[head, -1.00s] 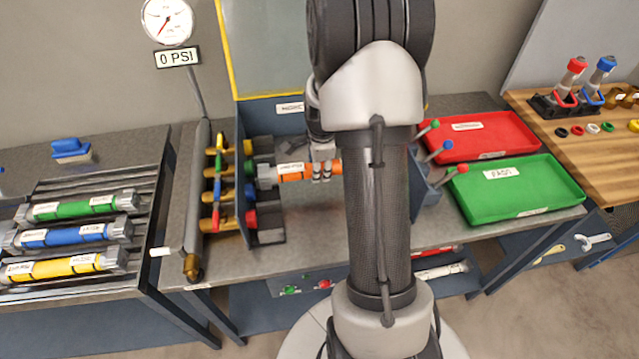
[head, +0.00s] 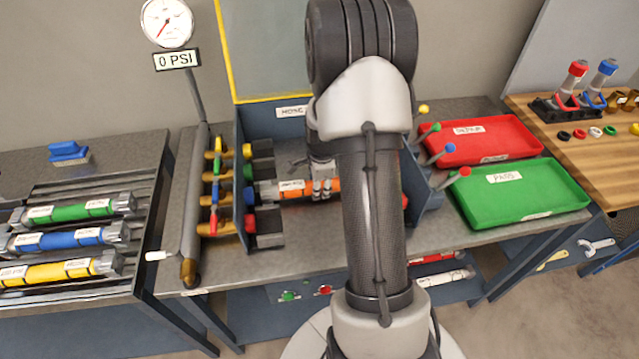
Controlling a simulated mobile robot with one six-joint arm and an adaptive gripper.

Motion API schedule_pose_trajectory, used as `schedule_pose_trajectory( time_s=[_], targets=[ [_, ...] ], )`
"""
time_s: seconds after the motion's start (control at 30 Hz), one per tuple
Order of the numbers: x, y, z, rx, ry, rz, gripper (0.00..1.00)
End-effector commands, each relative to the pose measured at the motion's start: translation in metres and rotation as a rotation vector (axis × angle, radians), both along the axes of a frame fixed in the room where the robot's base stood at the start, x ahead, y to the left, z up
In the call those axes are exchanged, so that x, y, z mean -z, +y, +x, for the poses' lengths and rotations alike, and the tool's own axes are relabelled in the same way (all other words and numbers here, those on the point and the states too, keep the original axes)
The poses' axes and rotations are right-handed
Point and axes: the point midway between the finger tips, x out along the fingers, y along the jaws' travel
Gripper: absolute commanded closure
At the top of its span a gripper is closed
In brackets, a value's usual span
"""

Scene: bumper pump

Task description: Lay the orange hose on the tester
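The orange hose (head: 295,188) lies level across the tester (head: 241,140), a blue frame with colored blocks. The hose's left metal end is beside the blue block (head: 249,197). Its right part is hidden behind my arm. My gripper (head: 322,188) is shut around the hose's middle from above. I cannot tell whether the hose rests on the tester or is held just above it. The gauge sign (head: 177,60) reads 0 PSI.
Green, blue and yellow hoses lie on a rack (head: 150,195) at left. A red tray (head: 510,150) and a green tray (head: 535,195) stand at right. Ball-tipped levers (head: 452,177) stick out by the tester's right side. A pipe with colored valves (head: 213,193) runs left of it.

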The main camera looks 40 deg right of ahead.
Motion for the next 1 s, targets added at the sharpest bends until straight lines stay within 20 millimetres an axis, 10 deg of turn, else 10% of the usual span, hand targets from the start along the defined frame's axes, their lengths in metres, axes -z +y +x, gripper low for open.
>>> schedule_pose_trajectory(
  time_s=[0.57,1.0],
  targets=[
    [-0.004,0.0,0.0,0.0,0.0,0.0,0.46],
    [-0.086,0.008,-0.013,0.0,-0.003,-0.002,0.46]
  ],
)
